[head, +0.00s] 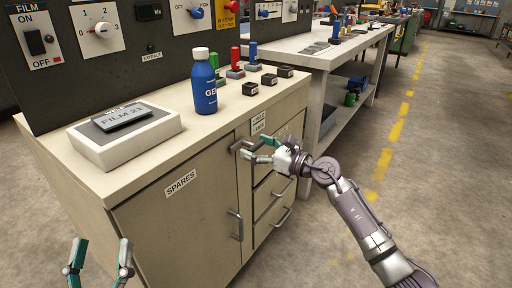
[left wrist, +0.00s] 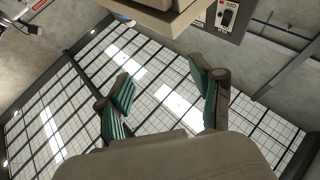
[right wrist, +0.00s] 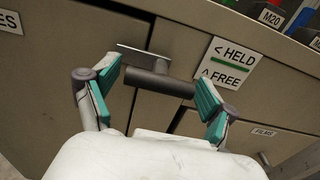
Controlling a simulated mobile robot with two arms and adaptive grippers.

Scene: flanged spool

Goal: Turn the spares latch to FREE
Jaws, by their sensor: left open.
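The spares latch shows in the right wrist view as a grey round bar (right wrist: 162,84) with a thin flat plate beside it, on the cabinet front. It lies roughly crosswise, left of the HELD/FREE label (right wrist: 228,63), whose arrows point left for HELD and up for FREE. My right gripper (right wrist: 158,76) has its fingers apart, one near each end of the bar; I cannot tell if they touch it. In the head view it (head: 247,151) is at the cabinet's upper front, partly hiding the latch. My left gripper (head: 98,262) is open and empty at the lower left.
The SPARES door (head: 178,225) and drawers with bar handles (head: 281,217) lie below the counter. Open floor (head: 420,165) lies to the right.

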